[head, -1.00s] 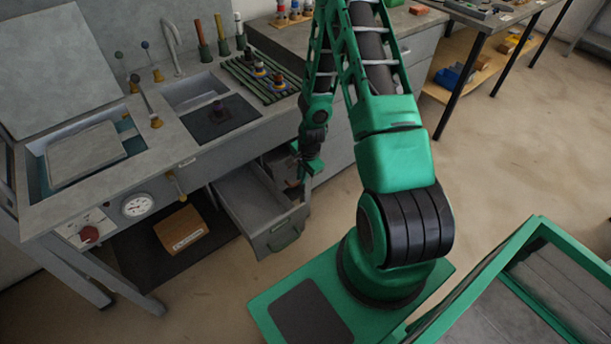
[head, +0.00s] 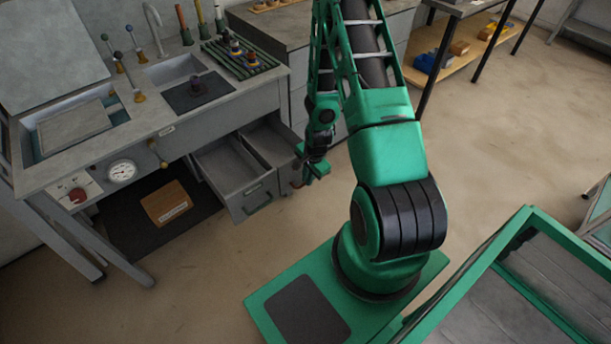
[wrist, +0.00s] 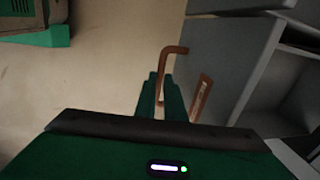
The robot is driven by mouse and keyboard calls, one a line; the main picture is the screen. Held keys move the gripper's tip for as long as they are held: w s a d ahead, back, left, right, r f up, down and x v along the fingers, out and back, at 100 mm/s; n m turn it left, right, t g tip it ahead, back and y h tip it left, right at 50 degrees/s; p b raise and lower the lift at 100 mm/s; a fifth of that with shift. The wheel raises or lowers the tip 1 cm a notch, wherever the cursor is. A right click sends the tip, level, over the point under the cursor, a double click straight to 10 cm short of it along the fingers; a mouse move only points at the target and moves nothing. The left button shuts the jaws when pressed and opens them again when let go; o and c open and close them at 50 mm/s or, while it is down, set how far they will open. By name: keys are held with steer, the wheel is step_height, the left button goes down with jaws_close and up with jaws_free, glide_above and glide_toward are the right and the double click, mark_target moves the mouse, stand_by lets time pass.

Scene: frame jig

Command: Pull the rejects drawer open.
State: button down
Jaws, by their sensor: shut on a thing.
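A grey drawer (head: 272,143) stands pulled well out under the bench, at the right of another open drawer. I cannot read a label that would name it as the rejects drawer. In the wrist view its grey front (wrist: 215,45) carries a copper-coloured bar handle (wrist: 173,50). My gripper (head: 313,174) is at this drawer's front, and in the wrist view its green fingers (wrist: 162,98) are shut on the handle.
The left open drawer (head: 232,172) has a green handle (head: 258,203) and sits close beside. A brown box (head: 167,202) lies on the dark shelf under the bench (head: 165,130). Open floor (head: 480,140) lies to the right.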

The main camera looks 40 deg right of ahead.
steer(key=shift+s+a, duration=0.15)
steer(key=c, duration=1.8)
jaws_free()
steer(key=shift+c, duration=0.2)
steer(key=shift+r, duration=0.1)
step_height(320, 180, up, 10)
steer(key=s, duration=0.2)
steer(key=shift+r, duration=0.2)
